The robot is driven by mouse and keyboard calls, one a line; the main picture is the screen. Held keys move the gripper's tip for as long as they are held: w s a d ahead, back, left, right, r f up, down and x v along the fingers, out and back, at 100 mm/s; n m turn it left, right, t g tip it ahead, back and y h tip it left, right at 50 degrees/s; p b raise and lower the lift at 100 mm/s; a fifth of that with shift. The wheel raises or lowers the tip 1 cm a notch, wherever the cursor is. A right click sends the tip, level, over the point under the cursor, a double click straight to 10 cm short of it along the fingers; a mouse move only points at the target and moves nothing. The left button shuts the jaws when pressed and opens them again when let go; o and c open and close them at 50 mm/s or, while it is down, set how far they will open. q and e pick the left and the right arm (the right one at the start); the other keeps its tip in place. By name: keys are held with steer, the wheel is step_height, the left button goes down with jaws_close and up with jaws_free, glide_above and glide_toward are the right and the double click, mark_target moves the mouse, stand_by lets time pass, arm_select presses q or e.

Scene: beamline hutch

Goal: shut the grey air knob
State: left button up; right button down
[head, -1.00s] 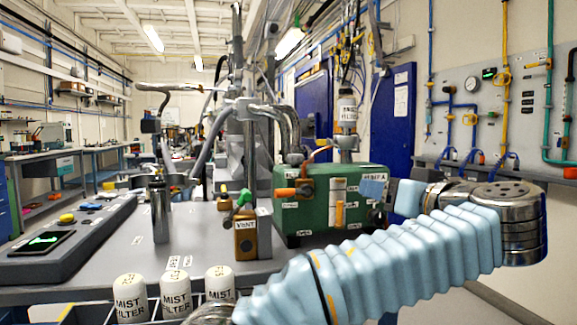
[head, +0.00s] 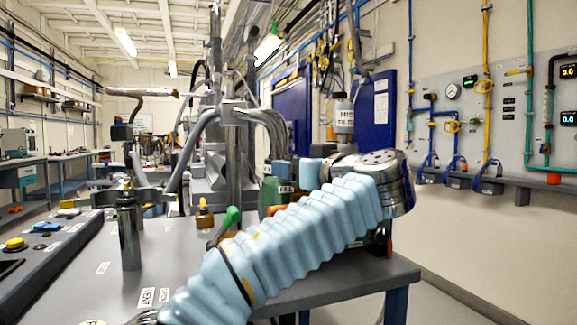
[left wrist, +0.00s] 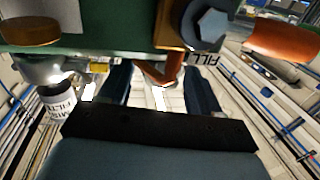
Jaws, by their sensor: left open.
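The green box (head: 268,196) on the bench is mostly hidden behind my left arm in the head view. My left gripper (head: 282,169) is at the box, its jaws pointing left; its fingertips cannot be made out there. In the left wrist view the gripper (left wrist: 158,88) is open, its two dark blue fingers apart, with an orange-brown lever (left wrist: 158,74) showing between them. Above it are a grey-blue hexagonal knob (left wrist: 205,26) near a "FILL" label and an orange knob (left wrist: 285,38). I cannot tell which is the air knob. My right gripper is out of view.
A labelled mist filter (head: 343,119) stands behind my arm. The vent valve with a green lever (head: 231,217) and a steel cylinder (head: 129,235) stand on the grey bench (head: 330,284). A wall panel with pipes (head: 465,100) is at right. Open floor lies right of the bench.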

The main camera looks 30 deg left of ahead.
arm_select(q)
steer(key=shift+x, duration=1.6)
steer(key=shift+c, duration=0.4)
